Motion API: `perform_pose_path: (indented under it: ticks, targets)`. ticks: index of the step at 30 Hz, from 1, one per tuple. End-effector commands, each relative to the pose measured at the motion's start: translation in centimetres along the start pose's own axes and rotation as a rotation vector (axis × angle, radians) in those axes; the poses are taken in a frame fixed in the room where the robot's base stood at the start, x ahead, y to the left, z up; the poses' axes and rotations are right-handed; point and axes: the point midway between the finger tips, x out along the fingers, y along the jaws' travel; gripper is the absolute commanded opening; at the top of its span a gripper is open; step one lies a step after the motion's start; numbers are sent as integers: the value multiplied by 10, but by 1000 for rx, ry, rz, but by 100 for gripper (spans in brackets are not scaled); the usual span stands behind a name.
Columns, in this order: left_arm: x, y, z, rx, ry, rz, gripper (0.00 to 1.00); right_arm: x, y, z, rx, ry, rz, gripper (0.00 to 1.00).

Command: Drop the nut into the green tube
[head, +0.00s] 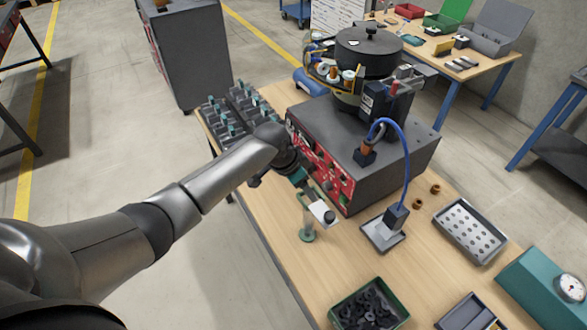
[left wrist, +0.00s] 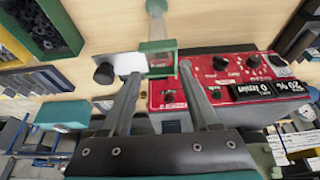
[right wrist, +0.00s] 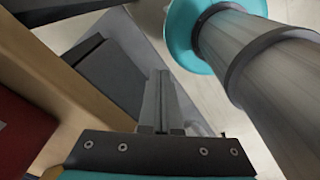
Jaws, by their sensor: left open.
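The green tube (head: 307,224) is a clear upright tube with a green base on the table's near edge. In the left wrist view its green-framed top (left wrist: 158,58) lies just beyond and between my fingertips. A white plate with a black knob (left wrist: 104,73) sits beside that top. My left gripper (left wrist: 161,72) is open with no nut visible between its fingers. Two brown nuts, one farther back (head: 435,188) and one nearer (head: 418,203), lie on the table to the right. My right gripper (right wrist: 159,100) is shut and empty, away from the tube.
The bowl feeder (head: 365,60) stands on a grey box with a red control panel (head: 320,170), close behind my left gripper. A grey stand with a blue cable (head: 384,233) is right of the tube. A green bin of black parts (head: 340,314) is in front.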

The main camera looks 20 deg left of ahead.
Motion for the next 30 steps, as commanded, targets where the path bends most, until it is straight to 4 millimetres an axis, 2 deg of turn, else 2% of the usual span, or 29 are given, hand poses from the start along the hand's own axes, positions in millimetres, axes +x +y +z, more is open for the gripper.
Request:
perform_pose_path:
  ticks: [21, 25, 30]
  targets:
    - [-124, -1, 0, 2, 0, -3, 62, -8, 0, -1, 0, 0, 0, 0]
    - [-136, 0, 0, 0, 0, -2, 62, -8, 0, -1, 0, 0, 0, 0]
    - [-142, 0, 1, 0, -2, -1, 62, -8, 1, -1, 0, 0, 1, 0]
